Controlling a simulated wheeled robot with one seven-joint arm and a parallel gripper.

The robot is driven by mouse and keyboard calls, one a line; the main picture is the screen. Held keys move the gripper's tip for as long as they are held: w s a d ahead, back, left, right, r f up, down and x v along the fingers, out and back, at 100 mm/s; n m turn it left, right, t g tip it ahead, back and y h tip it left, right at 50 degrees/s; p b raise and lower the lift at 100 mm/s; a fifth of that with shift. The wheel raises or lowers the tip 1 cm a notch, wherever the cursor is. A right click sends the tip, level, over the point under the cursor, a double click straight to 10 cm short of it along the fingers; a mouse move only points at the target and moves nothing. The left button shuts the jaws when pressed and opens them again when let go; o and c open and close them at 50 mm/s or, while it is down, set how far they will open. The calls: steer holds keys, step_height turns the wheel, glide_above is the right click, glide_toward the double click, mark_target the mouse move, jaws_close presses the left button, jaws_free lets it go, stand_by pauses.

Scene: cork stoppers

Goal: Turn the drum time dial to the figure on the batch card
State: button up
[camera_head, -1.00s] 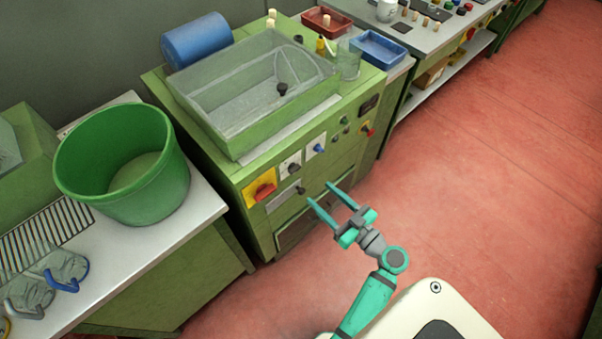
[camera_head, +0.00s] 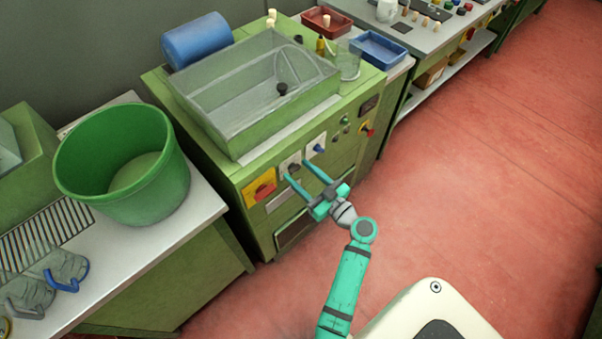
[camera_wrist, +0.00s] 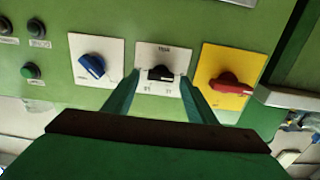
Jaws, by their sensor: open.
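The black dial (camera_wrist: 161,73) sits on a white plate with small markings, in the middle of the wrist view. It also shows on the green machine's front in the head view (camera_head: 294,167). My gripper (camera_head: 297,171) is open in front of it. In the wrist view the two fingers (camera_wrist: 160,82) stand on either side of the black dial; I cannot tell whether they touch it. The figures on its plate are too small to read. I cannot make out a batch card with a readable figure.
A blue knob (camera_wrist: 93,66) and a red switch on a yellow plate (camera_wrist: 231,86) flank the black dial closely. Green buttons (camera_wrist: 32,72) lie further left. A clear-walled tank (camera_head: 250,85) tops the machine. A green bucket (camera_head: 120,165) stands on the left bench. The red floor at right is clear.

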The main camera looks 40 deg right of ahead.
steer(key=c, duration=1.1)
steer(key=m, duration=0.5)
steer(key=shift+d+m, duration=0.15)
steer(key=shift+m, duration=0.25)
steer(key=m, duration=0.6)
steer(key=shift+d+f, duration=0.15)
steer(key=o, duration=1.1)
